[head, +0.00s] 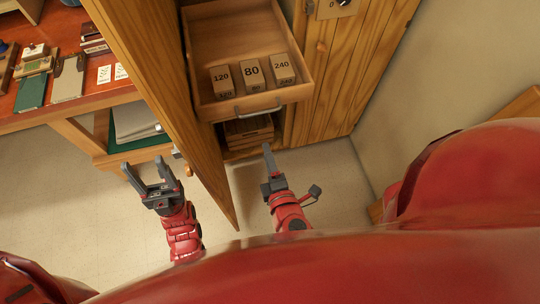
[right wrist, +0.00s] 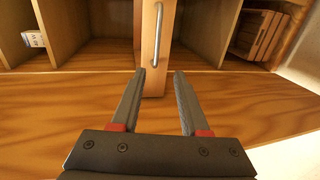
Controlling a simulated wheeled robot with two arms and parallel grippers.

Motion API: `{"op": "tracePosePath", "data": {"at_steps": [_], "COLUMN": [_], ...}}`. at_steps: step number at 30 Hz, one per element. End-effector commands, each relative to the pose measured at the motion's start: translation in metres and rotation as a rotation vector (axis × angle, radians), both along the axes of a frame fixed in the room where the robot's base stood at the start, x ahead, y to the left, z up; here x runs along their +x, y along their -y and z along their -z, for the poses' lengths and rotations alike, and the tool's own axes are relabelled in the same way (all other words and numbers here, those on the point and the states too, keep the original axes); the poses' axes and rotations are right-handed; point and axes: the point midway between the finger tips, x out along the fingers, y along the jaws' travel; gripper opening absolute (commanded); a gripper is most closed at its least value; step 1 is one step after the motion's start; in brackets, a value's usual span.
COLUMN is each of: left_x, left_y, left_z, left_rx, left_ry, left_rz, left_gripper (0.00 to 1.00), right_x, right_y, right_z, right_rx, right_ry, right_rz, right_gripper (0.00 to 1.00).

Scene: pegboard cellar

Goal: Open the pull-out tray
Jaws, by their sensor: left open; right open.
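The wooden pull-out tray (head: 208,98) stands out from the tall wooden cupboard in the head view, with its inside showing from above. Its grey bar handle (head: 258,112) is on the front face; the handle also shows in the right wrist view (right wrist: 158,28). My right gripper (head: 268,150) is below and in front of the tray, clear of the handle. In the right wrist view its fingers (right wrist: 160,76) are apart and empty, with the handle beyond the tips. My left gripper (head: 144,166) is open and empty, left of the cupboard door.
Sanding blocks marked 120 (head: 222,79), 80 (head: 252,75) and 240 (head: 282,69) sit in the tray. The open cupboard door (head: 165,85) stands between my grippers. A wooden crate (head: 249,131) is below the tray. A workbench (head: 85,91) is left; a wall (head: 440,70) is right.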

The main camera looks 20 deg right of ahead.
Motion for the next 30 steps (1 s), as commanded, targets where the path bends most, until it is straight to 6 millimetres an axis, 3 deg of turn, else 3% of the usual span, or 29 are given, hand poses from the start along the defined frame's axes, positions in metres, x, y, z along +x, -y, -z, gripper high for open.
{"op": "tracePosePath", "data": {"at_steps": [9,30], "left_x": [0.0,0.0], "left_y": [0.0,0.0], "left_z": [-0.0066,-0.0066], "left_rx": [0.0,0.0], "left_ry": [0.0,0.0], "left_rz": [0.0,0.0], "left_gripper": [0.61,0.61], "right_x": [-0.0102,-0.0108], "right_y": [0.0003,0.0014], "right_z": [-0.0058,-0.006], "right_rx": [0.002,0.003], "right_ry": [0.011,0.012], "right_rz": [-0.004,0.001], "right_gripper": [0.45,0.45]}}
